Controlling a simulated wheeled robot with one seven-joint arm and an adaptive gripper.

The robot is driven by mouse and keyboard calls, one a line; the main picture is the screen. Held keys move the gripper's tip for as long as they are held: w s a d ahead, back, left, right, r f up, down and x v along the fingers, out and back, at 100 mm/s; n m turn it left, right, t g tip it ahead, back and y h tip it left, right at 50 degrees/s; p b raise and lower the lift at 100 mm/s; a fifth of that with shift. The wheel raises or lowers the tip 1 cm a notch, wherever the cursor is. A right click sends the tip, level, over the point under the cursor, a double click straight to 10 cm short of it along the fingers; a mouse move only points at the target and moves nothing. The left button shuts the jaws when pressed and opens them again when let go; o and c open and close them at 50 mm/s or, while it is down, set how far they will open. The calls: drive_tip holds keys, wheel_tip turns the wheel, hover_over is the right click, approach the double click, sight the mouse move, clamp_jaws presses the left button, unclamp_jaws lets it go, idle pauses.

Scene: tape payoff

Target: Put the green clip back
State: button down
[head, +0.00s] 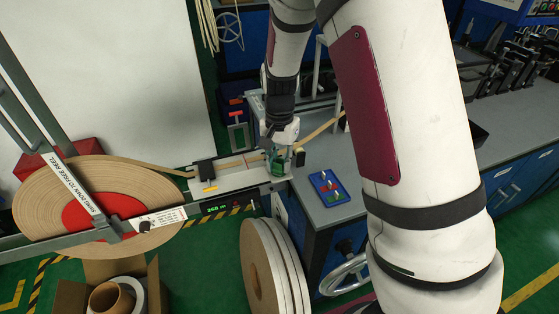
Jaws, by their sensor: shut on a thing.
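My gripper (281,158) points down at the right end of the grey tape track (238,178), above the bench corner. It is shut on the green clip (277,168), which shows only in part between and below the fingers. I cannot tell whether the clip touches the track or the tape. A small blue tray (318,179) lies on the grey bench top to the right of my gripper. It holds a few small coloured pieces, one of them red, too small to make out well.
A large tan tape reel (40,200) with a red hub stands at the left under a metal arm (60,170). Tan tape (155,169) runs from it to the track. White-sided rolls (290,260) and a handwheel (345,275) stand below. Bench top around the tray is clear.

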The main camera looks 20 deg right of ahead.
sight(279, 160)
drive_tip(key=c, duration=1.3)
unclamp_jaws()
drive_tip(key=shift+f, duration=0.15)
drive_tip(key=shift+c, duration=0.2)
wheel_tip(279, 160, up, 12)
drive_tip(key=s+r+n+t, duration=0.2)
drive_tip(key=s+r+n, duration=0.2)
drive_tip(key=s+r, duration=0.7)
drive_tip(key=s+n+t, duration=0.2)
drive_tip(key=s+n, duration=0.3)
drive_tip(key=s, duration=1)
drive_tip(key=shift+s+r, duration=0.1)
